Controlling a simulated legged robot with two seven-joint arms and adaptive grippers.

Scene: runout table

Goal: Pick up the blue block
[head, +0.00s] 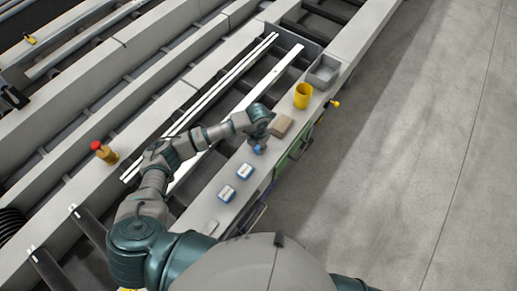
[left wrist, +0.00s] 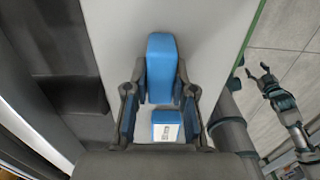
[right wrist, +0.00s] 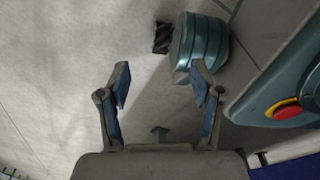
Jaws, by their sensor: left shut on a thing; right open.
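The blue block (left wrist: 160,68) is between the fingertips of my left gripper (left wrist: 160,80) in the left wrist view, and the fingers are shut on it. In the head view my left gripper (head: 258,146) is low over the narrow light-grey ledge, with a bit of blue showing at its tips. Whether the block touches the ledge I cannot tell. My right gripper (right wrist: 160,76) is open and empty above the grey floor in the right wrist view. It is hidden in the head view.
Two blue-and-white boxes (head: 236,182) lie on the ledge (head: 262,186) nearer to me. A brown box (head: 282,126), a yellow cup (head: 303,97) and a grey bin (head: 324,72) stand beyond the gripper. A red-topped yellow object (head: 104,152) is at left. Open floor lies right.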

